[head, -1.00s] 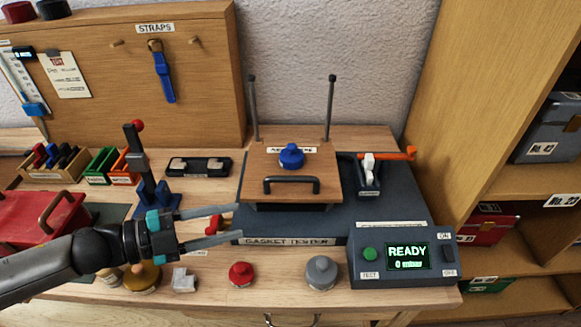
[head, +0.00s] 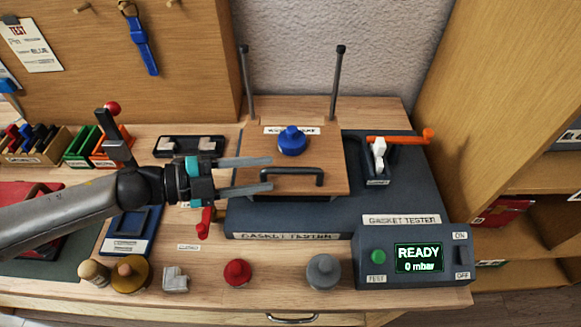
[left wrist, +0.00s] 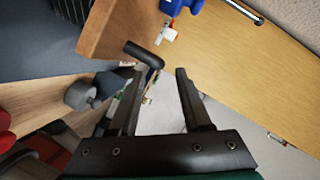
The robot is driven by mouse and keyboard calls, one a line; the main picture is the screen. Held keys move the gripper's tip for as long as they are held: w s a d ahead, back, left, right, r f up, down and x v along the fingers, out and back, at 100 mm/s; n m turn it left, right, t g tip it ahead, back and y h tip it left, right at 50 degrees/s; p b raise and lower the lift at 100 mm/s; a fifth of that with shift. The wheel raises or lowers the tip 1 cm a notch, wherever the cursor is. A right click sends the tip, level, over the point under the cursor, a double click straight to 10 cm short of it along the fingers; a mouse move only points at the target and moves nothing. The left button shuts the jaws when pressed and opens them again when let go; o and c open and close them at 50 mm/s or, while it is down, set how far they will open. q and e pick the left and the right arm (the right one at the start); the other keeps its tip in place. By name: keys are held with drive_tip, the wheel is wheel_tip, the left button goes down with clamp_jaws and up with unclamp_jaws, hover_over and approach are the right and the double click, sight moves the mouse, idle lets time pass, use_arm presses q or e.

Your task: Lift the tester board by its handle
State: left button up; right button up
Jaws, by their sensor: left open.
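The tester board (head: 255,152) is a wooden plate lying on the dark gasket tester (head: 390,200). A blue knob (head: 292,144) and a black bar handle (head: 300,171) are on it. My left gripper (head: 271,175) is open and empty at the left end of the handle, its two fingers pointing right. In the left wrist view the fingers (left wrist: 157,75) are apart, and the dark handle (left wrist: 143,53) shows just beyond and partly between their tips. The board's edge (left wrist: 105,30) is at upper left there. I cannot tell whether a finger touches the handle. My right gripper is not in view.
Two upright rods (head: 249,85) stand behind the board. An orange-tipped lever (head: 400,139) is on its right. The control box (head: 375,270) reads READY, 0 mbar. A red knob (head: 237,273) and a grey knob (head: 323,271) stand in front. A shelf unit (head: 480,110) is at right.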

sight(280, 172)
use_arm(q)
drive_tip(key=x, duration=0.6)
drive_tip(key=shift+w+d, duration=0.1)
drive_tip(key=shift+d, duration=0.15)
drive_tip(key=shift+c, duration=0.2)
clamp_jaws()
idle(1.0)
